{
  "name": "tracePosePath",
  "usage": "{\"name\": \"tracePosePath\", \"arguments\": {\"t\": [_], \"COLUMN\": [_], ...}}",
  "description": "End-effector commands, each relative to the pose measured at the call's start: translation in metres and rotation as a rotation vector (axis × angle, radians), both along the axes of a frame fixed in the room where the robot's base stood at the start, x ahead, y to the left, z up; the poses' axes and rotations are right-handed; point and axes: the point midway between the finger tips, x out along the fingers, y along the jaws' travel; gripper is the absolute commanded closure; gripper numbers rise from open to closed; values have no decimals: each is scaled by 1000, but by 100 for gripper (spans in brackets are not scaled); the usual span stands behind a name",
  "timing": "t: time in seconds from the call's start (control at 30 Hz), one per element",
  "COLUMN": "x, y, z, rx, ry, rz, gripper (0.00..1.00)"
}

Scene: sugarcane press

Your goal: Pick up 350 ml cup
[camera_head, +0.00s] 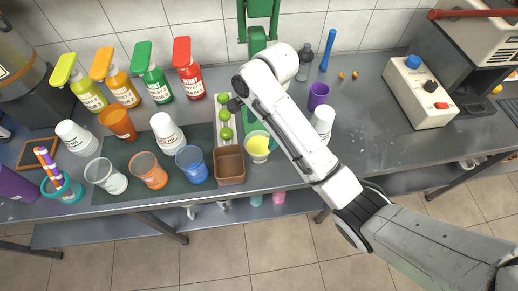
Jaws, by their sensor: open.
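The print is too small to tell which is the 350 ml cup.
Clear (104,175), orange (147,170) and blue (191,165) cups stand on a dark mat (140,195) at the front. Syrup bottles (188,73) line the back. A brown box (229,166) and limes (225,115) are near my gripper. The control box (418,92) is right; counter space beside it is clear.

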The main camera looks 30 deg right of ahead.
Motion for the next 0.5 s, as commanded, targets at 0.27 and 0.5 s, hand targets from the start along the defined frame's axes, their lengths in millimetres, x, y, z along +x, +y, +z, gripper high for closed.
{"name": "tracePosePath", "arguments": {"t": [0.27,0.5], "x": [1,0], "y": [0,4], "z": [-19,-49], "rx": [-5,-5], "ry": [12,14], "rz": [-23,-23], "gripper": [0,0]}}
